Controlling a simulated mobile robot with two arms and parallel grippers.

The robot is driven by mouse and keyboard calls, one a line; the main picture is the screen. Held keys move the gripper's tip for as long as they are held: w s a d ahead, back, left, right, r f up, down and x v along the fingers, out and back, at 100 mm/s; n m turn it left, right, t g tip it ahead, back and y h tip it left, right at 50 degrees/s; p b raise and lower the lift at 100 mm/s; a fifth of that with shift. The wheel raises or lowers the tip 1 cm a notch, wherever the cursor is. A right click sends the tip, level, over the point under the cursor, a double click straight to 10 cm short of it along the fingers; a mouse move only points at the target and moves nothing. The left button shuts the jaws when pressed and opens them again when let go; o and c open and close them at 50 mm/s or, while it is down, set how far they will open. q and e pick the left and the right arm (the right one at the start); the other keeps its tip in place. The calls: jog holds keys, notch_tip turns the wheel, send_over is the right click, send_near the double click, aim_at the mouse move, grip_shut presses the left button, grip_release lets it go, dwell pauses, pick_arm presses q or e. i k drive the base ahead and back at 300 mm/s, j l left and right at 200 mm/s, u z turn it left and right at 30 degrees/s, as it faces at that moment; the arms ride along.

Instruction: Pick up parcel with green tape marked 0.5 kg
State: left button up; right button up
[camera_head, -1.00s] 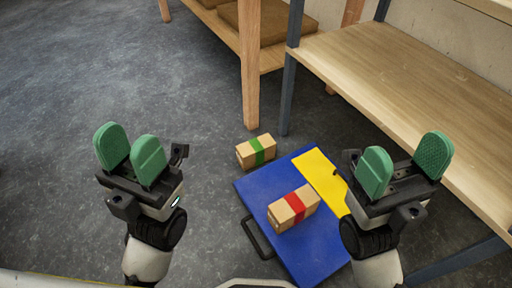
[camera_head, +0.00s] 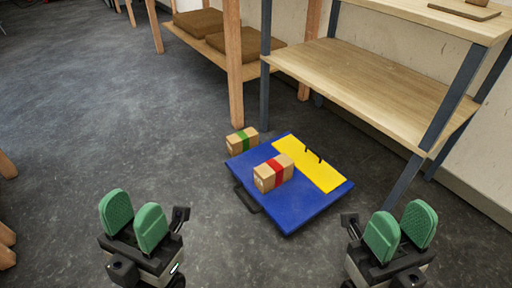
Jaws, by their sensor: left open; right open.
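The parcel with green tape (camera_head: 242,141) is a small brown box on the grey floor, just beyond the back left edge of a blue board. Any weight marking on it is too small to read. My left gripper (camera_head: 134,222) is open and empty at the lower left, nearer to me than the parcel and well apart from it. My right gripper (camera_head: 400,232) is open and empty at the lower right, also far from the parcel.
A parcel with red tape (camera_head: 273,172) lies on the blue board (camera_head: 290,207), which has a yellow panel (camera_head: 312,168) and a dark handle. A wooden shelf unit (camera_head: 370,80) stands behind to the right. A wooden post (camera_head: 233,65) rises behind the green-taped parcel.

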aim_at(239, 142)
jog(key=j+z, duration=0.1)
jog(key=z, duration=1.9)
jog(key=j+z, duration=0.1)
jog(key=j, duration=0.9)
jog(key=j+z, duration=0.1)
jog(key=j, duration=0.85)
jog(key=k+j, duration=0.15)
jog(key=j, duration=1.9)
jog(key=k+j, duration=0.1)
jog(key=j, duration=0.95)
jog(key=z, duration=0.05)
